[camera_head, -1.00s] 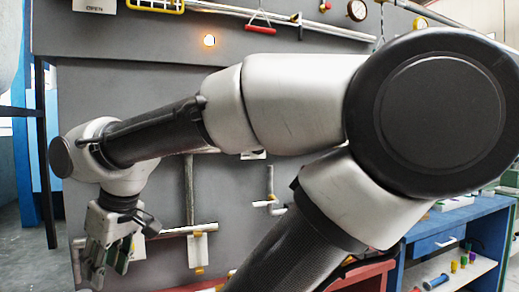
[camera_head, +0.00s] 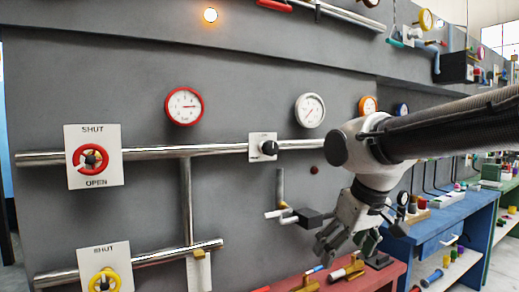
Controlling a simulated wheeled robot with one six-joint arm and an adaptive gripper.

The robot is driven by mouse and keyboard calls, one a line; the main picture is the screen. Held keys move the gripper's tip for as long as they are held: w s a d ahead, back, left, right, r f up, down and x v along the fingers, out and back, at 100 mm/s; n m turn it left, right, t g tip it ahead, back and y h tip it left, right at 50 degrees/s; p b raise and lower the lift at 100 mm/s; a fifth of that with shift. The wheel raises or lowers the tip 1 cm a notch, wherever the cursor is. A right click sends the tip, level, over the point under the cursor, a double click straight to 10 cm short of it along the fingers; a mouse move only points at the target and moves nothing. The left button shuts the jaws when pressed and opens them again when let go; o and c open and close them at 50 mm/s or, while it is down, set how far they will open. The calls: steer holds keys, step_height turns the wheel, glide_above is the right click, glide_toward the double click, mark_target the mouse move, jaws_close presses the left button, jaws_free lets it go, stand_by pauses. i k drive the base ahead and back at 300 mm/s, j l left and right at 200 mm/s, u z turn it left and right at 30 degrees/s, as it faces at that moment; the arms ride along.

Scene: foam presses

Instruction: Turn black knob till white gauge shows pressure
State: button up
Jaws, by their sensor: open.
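The black knob (camera_head: 269,147) sits on a white plate on the upper horizontal pipe of the grey panel. The white gauge (camera_head: 310,110) with a white rim is just up and right of the knob; its needle reading is too small to tell. My gripper (camera_head: 338,245) hangs below and right of the knob, fingers pointing down, open and empty. It is apart from the knob and in front of the panel's lower part.
A red-rimmed gauge (camera_head: 184,106) and a red valve wheel (camera_head: 90,160) are on the left. A yellow wheel (camera_head: 104,281) is below. A red bench (camera_head: 375,278) with fittings stands under my gripper, and a blue bench (camera_head: 445,225) stands right. A grey block (camera_head: 306,217) juts from the panel.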

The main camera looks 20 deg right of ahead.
mark_target(270, 148)
steer(key=z, duration=0.25)
steer(key=i, duration=0.6)
steer(key=u, duration=0.4)
steer(key=l+u, duration=0.35)
steer(key=k+l+u, duration=0.1)
steer(key=u, duration=0.25)
steer(key=k+l+u, duration=0.1)
steer(key=l+u, duration=0.25)
steer(key=k+l+u, duration=0.2)
steer(key=k+l, duration=0.15)
steer(key=l, duration=0.25)
steer(key=k+l+u, duration=0.15)
steer(key=k+l, duration=0.25)
steer(key=l, duration=0.15)
steer(key=k+l+u, duration=0.2)
steer(key=k+l, duration=0.2)
steer(key=l, duration=0.15)
steer(key=k+l, duration=0.6)
